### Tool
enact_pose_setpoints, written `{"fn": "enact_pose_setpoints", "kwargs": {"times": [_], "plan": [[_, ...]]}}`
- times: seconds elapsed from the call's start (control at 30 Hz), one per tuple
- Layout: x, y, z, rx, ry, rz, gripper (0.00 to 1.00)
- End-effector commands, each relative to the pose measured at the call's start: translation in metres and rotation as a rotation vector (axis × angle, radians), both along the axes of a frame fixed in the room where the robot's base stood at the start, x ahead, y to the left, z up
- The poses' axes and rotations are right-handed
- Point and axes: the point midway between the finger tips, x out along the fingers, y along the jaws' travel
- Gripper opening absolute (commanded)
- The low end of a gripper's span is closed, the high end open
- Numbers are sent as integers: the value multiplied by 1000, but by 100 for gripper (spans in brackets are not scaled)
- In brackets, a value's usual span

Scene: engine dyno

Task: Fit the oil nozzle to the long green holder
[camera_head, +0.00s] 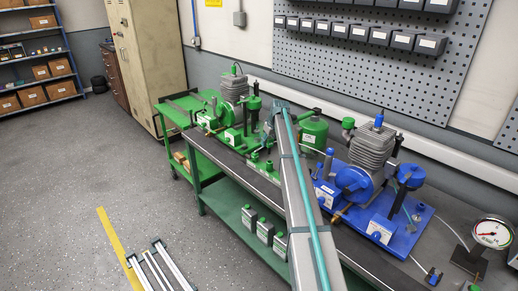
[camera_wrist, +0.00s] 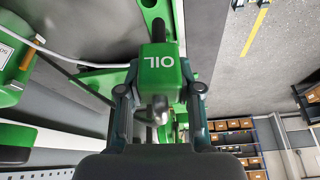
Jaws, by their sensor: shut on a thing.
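In the wrist view, my gripper (camera_wrist: 160,95) is shut on the oil nozzle, a green block (camera_wrist: 160,68) marked "OIL" with a grey metal tip. The two fingers press on its left and right sides. In the head view, my gripper (camera_head: 272,122) is at the far end of my arm, over the bench near the green engine rig; the nozzle cannot be made out there. A green upright part with a black rod (camera_wrist: 155,14) shows just beyond the nozzle in the wrist view. I cannot tell whether it is the long holder, or whether the nozzle touches it.
A green engine rig (camera_head: 231,112) stands at the bench's far left; a blue engine rig (camera_head: 362,188) stands right of my arm. A green tank (camera_head: 313,132) is near the wall. Floor on the left is mostly clear.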

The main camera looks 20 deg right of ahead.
Motion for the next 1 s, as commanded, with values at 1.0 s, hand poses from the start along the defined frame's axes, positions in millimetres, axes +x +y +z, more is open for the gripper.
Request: {"fn": "enact_pose_setpoints", "kwargs": {"times": [1.0], "plan": [[11,-13,-48,-1,-2,11,0]]}}
